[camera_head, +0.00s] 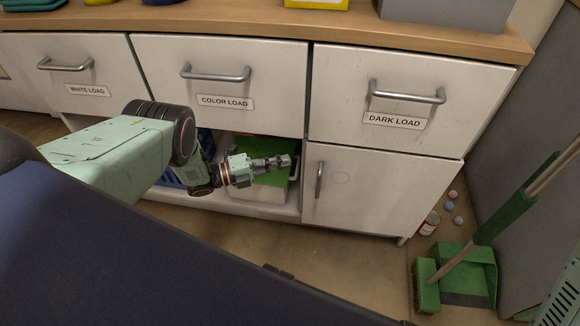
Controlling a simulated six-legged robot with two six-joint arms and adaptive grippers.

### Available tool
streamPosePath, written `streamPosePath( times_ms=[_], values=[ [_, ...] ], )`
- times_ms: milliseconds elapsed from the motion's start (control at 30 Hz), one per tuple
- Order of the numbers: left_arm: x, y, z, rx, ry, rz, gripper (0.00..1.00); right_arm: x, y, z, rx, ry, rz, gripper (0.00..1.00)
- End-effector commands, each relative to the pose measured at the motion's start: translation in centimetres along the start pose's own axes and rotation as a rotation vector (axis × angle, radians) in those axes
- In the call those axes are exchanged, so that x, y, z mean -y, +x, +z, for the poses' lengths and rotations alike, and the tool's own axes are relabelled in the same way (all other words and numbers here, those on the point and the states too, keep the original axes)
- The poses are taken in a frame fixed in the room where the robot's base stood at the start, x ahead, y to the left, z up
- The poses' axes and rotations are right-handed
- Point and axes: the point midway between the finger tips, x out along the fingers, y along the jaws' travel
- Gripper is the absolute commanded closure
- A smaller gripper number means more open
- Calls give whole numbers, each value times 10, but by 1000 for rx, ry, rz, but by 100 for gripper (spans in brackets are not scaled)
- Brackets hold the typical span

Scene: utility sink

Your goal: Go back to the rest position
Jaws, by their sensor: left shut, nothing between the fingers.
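My left gripper (272,162) is shut and empty. It hangs in front of the open lower shelf of the white cabinet (340,221), pointing right. Behind it on the shelf is a white box with a green top (266,182), partly hidden by the gripper. I cannot tell whether the gripper touches the box. My right gripper is not in view.
Drawers labelled white load (97,73), color load (220,70) and dark load (410,90) are closed. A cabinet door (372,191) is shut. A broom (507,215), green dustpan (467,270), can (429,223) and small balls are at right. Floor before the cabinet is clear.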

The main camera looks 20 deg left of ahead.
Motion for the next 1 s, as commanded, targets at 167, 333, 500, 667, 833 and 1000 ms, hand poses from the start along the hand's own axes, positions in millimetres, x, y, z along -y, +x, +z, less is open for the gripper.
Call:
streamPosePath(
  times_ms=[167, 333, 500, 667, 833, 1000],
  values=[
    [-2, -25, 26, 2, 2, 3, 100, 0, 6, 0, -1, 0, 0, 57],
    [-2, -38, 39, 2, 0, 2, 100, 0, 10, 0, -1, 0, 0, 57],
    [-1, -43, 43, 0, -1, 2, 100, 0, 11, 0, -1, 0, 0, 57],
    [-1, -44, 43, 0, -4, 2, 100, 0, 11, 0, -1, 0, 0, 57],
    [-6, -45, 49, 33, -96, 28, 100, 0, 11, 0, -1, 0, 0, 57],
    [-50, -65, 56, 248, -404, 99, 100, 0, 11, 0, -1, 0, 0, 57]
  ],
)
